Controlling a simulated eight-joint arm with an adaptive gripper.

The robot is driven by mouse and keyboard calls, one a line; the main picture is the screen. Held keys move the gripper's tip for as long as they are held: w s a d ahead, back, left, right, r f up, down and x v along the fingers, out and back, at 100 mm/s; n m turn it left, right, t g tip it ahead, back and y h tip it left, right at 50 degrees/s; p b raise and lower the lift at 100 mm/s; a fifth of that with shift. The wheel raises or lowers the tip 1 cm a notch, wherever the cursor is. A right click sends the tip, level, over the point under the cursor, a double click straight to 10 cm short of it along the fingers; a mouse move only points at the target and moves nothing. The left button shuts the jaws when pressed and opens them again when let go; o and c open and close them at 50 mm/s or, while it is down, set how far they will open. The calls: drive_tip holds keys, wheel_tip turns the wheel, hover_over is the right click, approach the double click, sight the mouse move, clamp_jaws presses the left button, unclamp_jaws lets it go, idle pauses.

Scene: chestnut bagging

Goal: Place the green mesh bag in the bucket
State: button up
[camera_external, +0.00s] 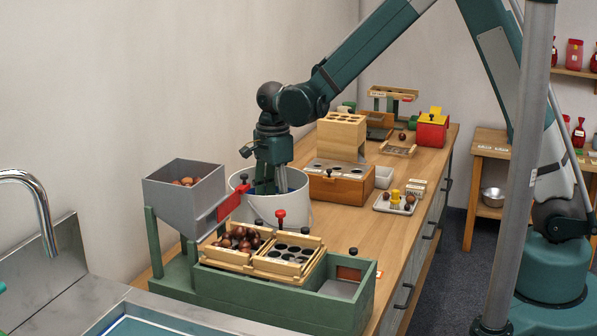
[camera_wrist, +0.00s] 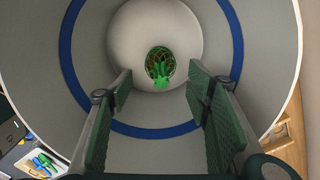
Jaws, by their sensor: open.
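The white bucket (camera_external: 297,214) stands on the wooden counter, behind the green-framed sorting station. My gripper (camera_external: 266,188) points down into the bucket's mouth, and its fingertips are partly hidden by the rim. In the wrist view, I look down inside the bucket (camera_wrist: 265,50), which has a blue ring around its interior. The green mesh bag (camera_wrist: 159,64) lies at the pale bottom with its green tied top toward me. My gripper (camera_wrist: 162,88) is open, with its two fingers apart on either side and above the bag, not touching it.
A grey hopper (camera_external: 183,205) with chestnuts stands left of the bucket, close to my gripper. Wooden trays (camera_external: 265,250) with chestnuts and holes sit in front. The counter's right front is clear.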

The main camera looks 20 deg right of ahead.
drive_tip(key=shift+r, duration=1.15)
drive_tip(key=shift+s+d+r+n, duration=0.2)
drive_tip(key=shift+r+n, duration=0.1)
drive_tip(key=shift+r, duration=0.35)
wheel_tip(320, 180, up, 8)
drive_tip(key=s+d+n+t+b, duration=0.2)
drive_tip(key=d+n+b, duration=0.1)
drive_tip(key=n, duration=0.1)
drive_tip(key=s+d+r+n+t+p, duration=0.15)
drive_tip(key=d+r, duration=0.25)
drive_tip(key=d, duration=0.4)
drive_tip(key=s+d+r+n, duration=0.2)
drive_tip(key=s+d+r, duration=0.15)
drive_tip(key=d, duration=0.45)
drive_tip(key=s+d+r+n+t+p, duration=0.1)
drive_tip(key=s+d+n, duration=0.3)
drive_tip(key=s+d, duration=0.4)
drive_tip(key=s+d+r+n+t, duration=0.2)
drive_tip(key=s+d+n, duration=0.2)
drive_tip(key=s+d, duration=0.4)
drive_tip(key=shift+s+d+r+t+p, duration=0.3)
drive_tip(key=shift+s+d+t+p, duration=0.05)
drive_tip(key=shift+d, duration=2.3)
